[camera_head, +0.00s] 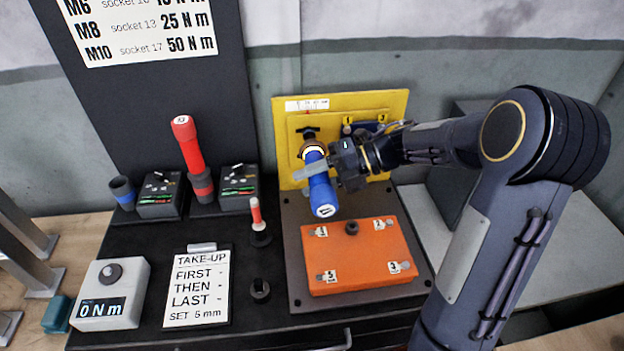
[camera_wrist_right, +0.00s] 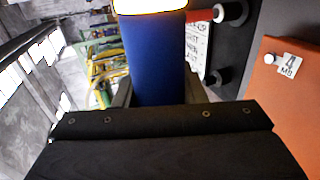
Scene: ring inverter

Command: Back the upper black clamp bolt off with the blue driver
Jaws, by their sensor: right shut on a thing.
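My right gripper (camera_head: 345,165) is shut on the blue driver (camera_head: 323,192) in front of the yellow board (camera_head: 286,150). The driver's blue grip end points toward me and down, and its far end has a glowing white and orange ring. In the right wrist view the blue driver (camera_wrist_right: 155,62) stands between the jaws. A black clamp piece (camera_head: 308,131) shows on the board just above the driver's far end. The driver and gripper hide what lies behind them, so I cannot tell whether the driver sits on a bolt. My left gripper is not in view.
An orange block (camera_head: 345,273) with numbered bolts lies below the driver. A red driver (camera_head: 188,145) stands left in a holder. A take-up card (camera_head: 198,287), a torque readout box (camera_head: 108,295) and a small red-and-white tool (camera_head: 257,218) are on the black bench.

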